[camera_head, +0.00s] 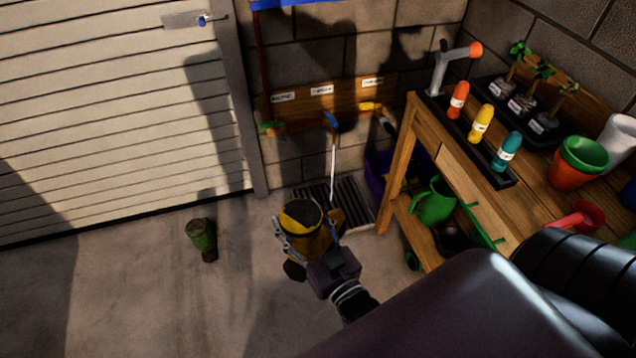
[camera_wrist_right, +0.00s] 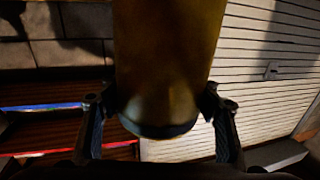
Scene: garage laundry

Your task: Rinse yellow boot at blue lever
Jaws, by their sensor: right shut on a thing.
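A yellow boot (camera_head: 320,243) with a dark opening is held between the fingers of my right gripper (camera_head: 309,222), above the concrete floor and in front of the drain grate. In the right wrist view the boot (camera_wrist_right: 168,60) fills the middle, with a finger of the gripper (camera_wrist_right: 157,112) on each side. My left gripper is out of view.
A dark floor grate (camera_head: 350,192) lies at the wall. A green boot (camera_head: 202,240) stands on the floor to the left. A wooden bench (camera_head: 455,190) with bottles, pots and seedlings stands at right. A purple bin (camera_head: 377,178) is beside its leg.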

